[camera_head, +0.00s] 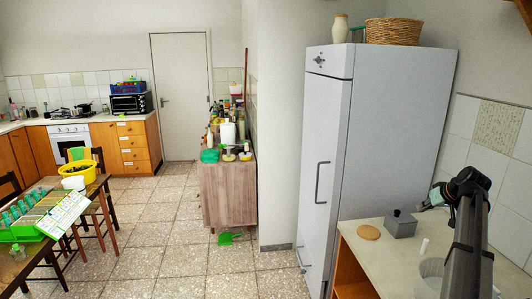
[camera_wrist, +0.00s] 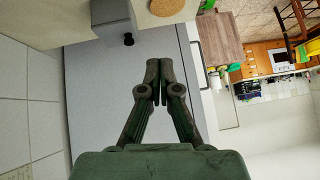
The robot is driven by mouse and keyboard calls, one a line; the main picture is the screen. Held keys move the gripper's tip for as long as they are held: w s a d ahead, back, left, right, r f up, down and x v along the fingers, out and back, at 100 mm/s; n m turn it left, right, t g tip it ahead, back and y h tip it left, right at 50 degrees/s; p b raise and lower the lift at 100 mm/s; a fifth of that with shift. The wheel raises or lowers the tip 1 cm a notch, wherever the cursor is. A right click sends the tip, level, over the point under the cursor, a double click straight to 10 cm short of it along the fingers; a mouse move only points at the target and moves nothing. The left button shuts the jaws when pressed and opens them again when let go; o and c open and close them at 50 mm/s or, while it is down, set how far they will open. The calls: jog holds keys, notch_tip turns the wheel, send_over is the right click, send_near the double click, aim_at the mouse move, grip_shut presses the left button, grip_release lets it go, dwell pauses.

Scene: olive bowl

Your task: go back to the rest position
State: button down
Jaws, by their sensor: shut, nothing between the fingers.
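My gripper (camera_wrist: 157,80) is shut and empty, its two dark fingers together in the wrist view. Behind its fingertips is the pale grey side of the fridge (camera_wrist: 88,85). In the head view my dark arm rises at the right, over the counter (camera_head: 375,245), with its upper end bent beside the tiled wall. My gripper is small and partly hidden there. A yellow bowl (camera_head: 88,178) with dark contents stands on the wooden table at the left, far from my gripper.
A grey box (camera_head: 400,224) with a knob and a round cork mat (camera_head: 369,232) lie on the counter near my arm. The tall fridge (camera_head: 335,150) stands behind the counter. A wooden cabinet (camera_head: 228,195) with bottles stands further back. The tiled floor between is mostly clear.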

jog(key=s+a+f+g, duration=0.2)
jog(key=s+a+f, duration=0.2)
jog(key=a+f, duration=1.05)
jog(key=s+a+f+g, duration=0.3)
jog(key=a+f, duration=1.1)
jog(key=a, duration=0.1)
jog(key=s+a+f+g, duration=0.1)
jog(key=s+a+f, duration=0.7)
jog(key=s+a, duration=0.15)
jog(key=s+a+f+g+h, duration=0.2)
jog(key=s+a+f, duration=0.4)
jog(key=s, duration=0.3)
jog(key=s+f+g+b, duration=0.6)
jog(key=s+f+b, duration=0.4)
jog(key=s+f, duration=1.7)
jog(key=shift+s+f+g, duration=0.3)
jog(key=shift+s, duration=0.45)
